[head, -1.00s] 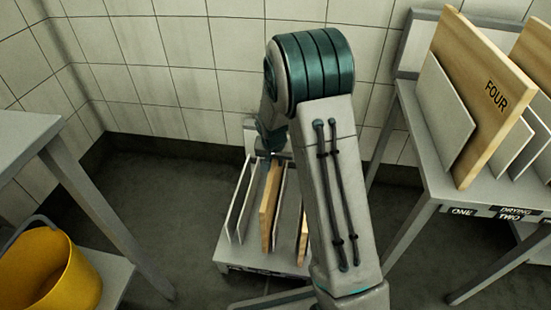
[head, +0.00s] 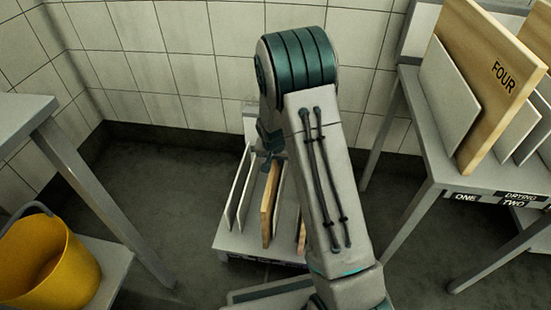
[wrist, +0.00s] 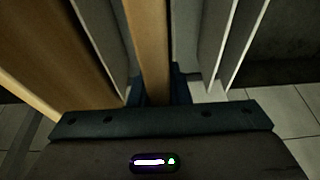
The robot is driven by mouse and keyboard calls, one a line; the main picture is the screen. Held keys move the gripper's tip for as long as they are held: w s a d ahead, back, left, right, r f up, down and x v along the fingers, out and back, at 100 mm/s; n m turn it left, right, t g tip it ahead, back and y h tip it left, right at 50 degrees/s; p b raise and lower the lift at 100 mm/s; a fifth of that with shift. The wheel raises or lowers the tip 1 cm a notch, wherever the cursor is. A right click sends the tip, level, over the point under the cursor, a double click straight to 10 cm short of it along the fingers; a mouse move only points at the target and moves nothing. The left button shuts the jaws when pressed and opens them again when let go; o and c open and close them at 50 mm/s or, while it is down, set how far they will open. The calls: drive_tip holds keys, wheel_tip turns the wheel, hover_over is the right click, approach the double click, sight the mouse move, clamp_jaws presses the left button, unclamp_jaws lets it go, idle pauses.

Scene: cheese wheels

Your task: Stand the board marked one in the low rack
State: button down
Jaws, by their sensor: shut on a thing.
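The low rack (head: 232,243) stands on the floor by the back wall, partly behind my arm. A pale wooden board (head: 269,208) stands on edge in it, beside thin grey dividers (head: 240,190). My gripper (head: 270,160) is at this board's top edge, partly covered by my arm. In the wrist view my gripper (wrist: 158,92) is shut on the wooden board (wrist: 148,40), which runs between its fingers. No number shows on this board. Grey dividers (wrist: 215,45) stand to its right in the wrist view.
A second wooden board (head: 301,238) in the rack is mostly hidden by my arm; a wooden board also shows left in the wrist view (wrist: 40,60). The drying rack (head: 425,120) at right holds a board marked FOUR (head: 490,85). A yellow bucket (head: 50,265) stands at left.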

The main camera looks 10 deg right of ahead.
drive_tip(key=shift+r, duration=0.1)
drive_tip(key=c, duration=1.4)
unclamp_jaws()
drive_tip(key=shift+o, duration=0.6)
